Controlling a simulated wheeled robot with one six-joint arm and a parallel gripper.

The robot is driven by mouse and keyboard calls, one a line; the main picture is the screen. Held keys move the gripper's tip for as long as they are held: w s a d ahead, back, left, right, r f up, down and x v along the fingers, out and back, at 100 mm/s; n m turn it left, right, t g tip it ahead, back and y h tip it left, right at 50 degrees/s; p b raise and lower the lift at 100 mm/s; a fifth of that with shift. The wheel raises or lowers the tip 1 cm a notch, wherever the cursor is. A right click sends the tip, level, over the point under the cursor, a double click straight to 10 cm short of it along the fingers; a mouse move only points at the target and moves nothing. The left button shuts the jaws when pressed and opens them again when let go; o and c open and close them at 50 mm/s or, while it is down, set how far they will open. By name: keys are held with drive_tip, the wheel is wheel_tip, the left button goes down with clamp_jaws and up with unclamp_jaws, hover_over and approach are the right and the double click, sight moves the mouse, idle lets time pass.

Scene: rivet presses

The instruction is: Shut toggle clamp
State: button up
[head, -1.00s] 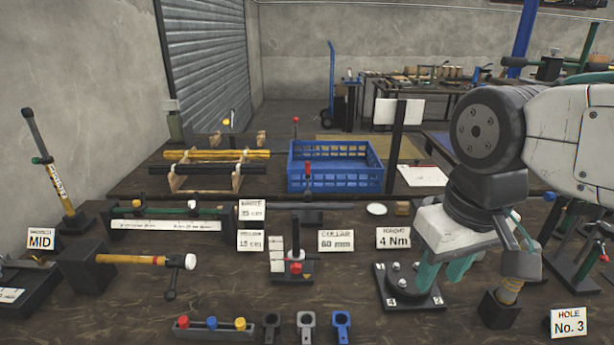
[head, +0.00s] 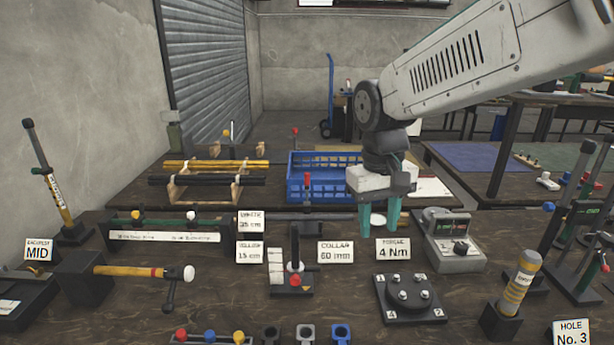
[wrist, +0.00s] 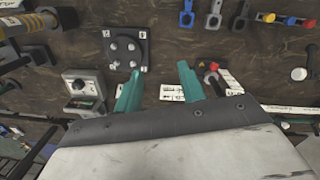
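My gripper (head: 380,211) hangs over the bench behind the 4 Nm card, fingers pointing down. Its two green fingers stand apart with nothing between them, also in the wrist view (wrist: 160,88). No label marks a toggle clamp. An upright lever device with a red-marked base (head: 294,278) stands left of my gripper and may be the clamp; I cannot be sure. Part of this device shows beyond the right finger in the wrist view (wrist: 214,78). My gripper is apart from it.
A black plate with several bolts (head: 408,315) lies front right, beside a grey dial box (head: 452,246). A yellow-banded tool (head: 516,284) stands in a block. A blue crate (head: 300,176) is behind. A yellow-handled fixture (head: 130,271) is at left.

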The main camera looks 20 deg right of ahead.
drive_tip(key=w+a+f+m+t, duration=0.1)
drive_tip(key=w+f, duration=0.3)
drive_tip(key=w, duration=1.2)
drive_tip(key=w+a+f+m+t, duration=0.1)
drive_tip(key=w+f+t, duration=0.15)
drive_tip(key=w, duration=1.35)
wheel_tip(320, 180, up, 3)
drive_tip(key=t, duration=0.1)
hover_over(307, 174)
drive_tip(key=s, duration=0.2)
drive_tip(key=shift+m+h, duration=0.4)
drive_tip(key=shift+m, duration=0.1)
drive_tip(key=x, duration=0.7)
drive_tip(key=shift+w+a+f, duration=0.15)
drive_tip(key=shift+a+f, duration=0.1)
clamp_jaws()
